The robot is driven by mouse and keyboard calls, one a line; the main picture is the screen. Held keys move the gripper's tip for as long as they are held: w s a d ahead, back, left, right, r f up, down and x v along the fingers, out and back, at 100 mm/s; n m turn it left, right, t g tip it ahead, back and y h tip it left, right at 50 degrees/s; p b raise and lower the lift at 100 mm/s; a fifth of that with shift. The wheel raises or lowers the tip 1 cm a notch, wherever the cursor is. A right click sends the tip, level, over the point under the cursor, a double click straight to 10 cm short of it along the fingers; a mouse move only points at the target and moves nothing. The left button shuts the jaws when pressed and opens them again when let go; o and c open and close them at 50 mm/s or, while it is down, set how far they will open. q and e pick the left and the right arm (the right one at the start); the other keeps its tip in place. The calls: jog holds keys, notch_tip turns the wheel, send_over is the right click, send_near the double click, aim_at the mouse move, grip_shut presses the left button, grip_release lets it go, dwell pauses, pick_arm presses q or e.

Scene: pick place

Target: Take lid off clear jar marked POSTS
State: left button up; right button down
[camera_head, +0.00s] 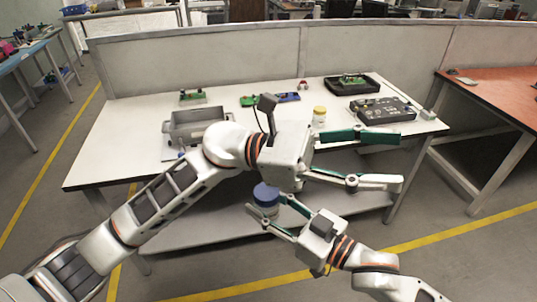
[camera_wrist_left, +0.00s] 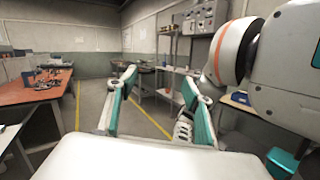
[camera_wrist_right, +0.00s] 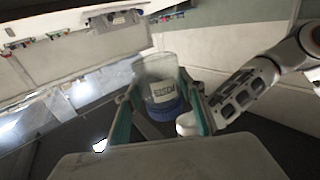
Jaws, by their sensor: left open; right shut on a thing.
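The clear jar marked POSTS (camera_wrist_right: 155,68) has a blue lid (camera_head: 265,191) on it, and its white label (camera_wrist_right: 163,92) shows upside down in the right wrist view. My right gripper (camera_head: 267,204) is shut around the jar and holds it in the air in front of the table. The fingers partly hide the jar's sides, and I cannot tell exactly how high on it they grip. The blue lid also shows low between the fingers in the right wrist view (camera_wrist_right: 166,111). My left gripper (camera_head: 400,160) is open and empty, above and right of the jar, pointing right.
The white table (camera_head: 110,150) carries a grey metal bin (camera_head: 195,122), a yellow-lidded jar (camera_head: 319,116), a black tray (camera_head: 351,84), a dark case (camera_head: 382,109) and small circuit boards. A low partition (camera_head: 270,62) stands behind. My left arm crosses the table's front. A red-topped table (camera_head: 500,98) stands right.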

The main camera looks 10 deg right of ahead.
pick_arm(q)
jog(key=s+f+m+y, duration=0.3)
jog(key=f+m+y, duration=0.2)
jog(key=m+y, duration=0.1)
jog(key=m+t+y, duration=0.8)
jog(key=t+y, duration=0.2)
jog(key=y, duration=0.2)
send_over(269, 191)
notch_tip(269, 191, down, 3)
jog(key=shift+s+d+r, duration=0.1)
jog(key=shift+a, duration=0.2)
jog(key=shift+f, duration=3.95)
